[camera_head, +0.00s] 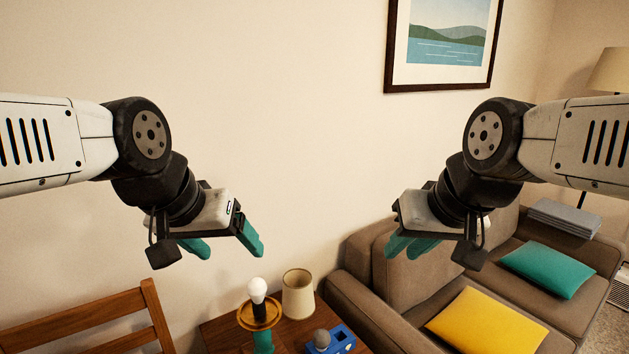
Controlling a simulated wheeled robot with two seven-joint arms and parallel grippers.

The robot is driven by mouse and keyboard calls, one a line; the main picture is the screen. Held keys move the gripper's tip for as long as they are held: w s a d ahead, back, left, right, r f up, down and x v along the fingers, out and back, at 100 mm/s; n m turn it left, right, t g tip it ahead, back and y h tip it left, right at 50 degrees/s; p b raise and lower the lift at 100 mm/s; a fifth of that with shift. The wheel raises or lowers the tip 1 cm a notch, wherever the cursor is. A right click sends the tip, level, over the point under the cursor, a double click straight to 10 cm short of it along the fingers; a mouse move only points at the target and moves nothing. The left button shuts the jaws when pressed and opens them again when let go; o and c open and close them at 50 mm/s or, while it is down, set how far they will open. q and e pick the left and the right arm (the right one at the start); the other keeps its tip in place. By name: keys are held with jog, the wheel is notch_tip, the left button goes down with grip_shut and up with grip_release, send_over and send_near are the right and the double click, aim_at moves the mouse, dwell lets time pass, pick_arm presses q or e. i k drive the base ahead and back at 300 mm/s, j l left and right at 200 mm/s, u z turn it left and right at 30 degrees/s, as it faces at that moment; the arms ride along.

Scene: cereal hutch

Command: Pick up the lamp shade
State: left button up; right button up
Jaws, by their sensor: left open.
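A small beige lamp shade (298,296) stands upright on the wooden table at the bottom centre. Just left of it is a lamp base with a white bulb (257,288), a round amber disc (259,314) and a teal stem. My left gripper (227,248) is open and empty, in the air above and left of the lamp shade, well clear of it. My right gripper (408,249) is in the air above and right of the shade, with nothing seen in it. Its teal fingers look close together, and any gap between them is unclear.
A blue object with a grey knob (341,340) lies on the table (222,333) in front of the shade. A wooden chair (112,307) stands left. A brown sofa (389,308) with yellow and teal cushions is close on the right. A floor lamp (610,72) stands far right.

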aim_at(297, 304)
jog(key=i+l+u, duration=0.2)
jog(key=u, duration=0.2)
jog(key=i+l+u, duration=0.2)
jog(key=u, duration=0.15)
